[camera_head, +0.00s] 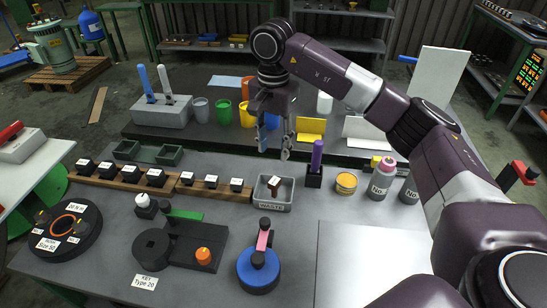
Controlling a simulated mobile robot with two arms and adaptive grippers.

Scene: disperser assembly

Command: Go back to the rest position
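My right arm reaches in from the right and bends down at its wrist. My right gripper (275,148) hangs above the back of the near table, its two fingers apart with nothing seen between them. Below it stands a grey bin marked WASTE (272,205), with a small brown and white piece in it. The gripper is apart from the bin. My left gripper does not show.
A purple-handled tool (317,158) in a black holder stands right of the bin. A blue round base (258,276) with a pink part stands in front. Coloured cups (224,112) stand on the back table. A pale sheet (372,262) covers the clear right front.

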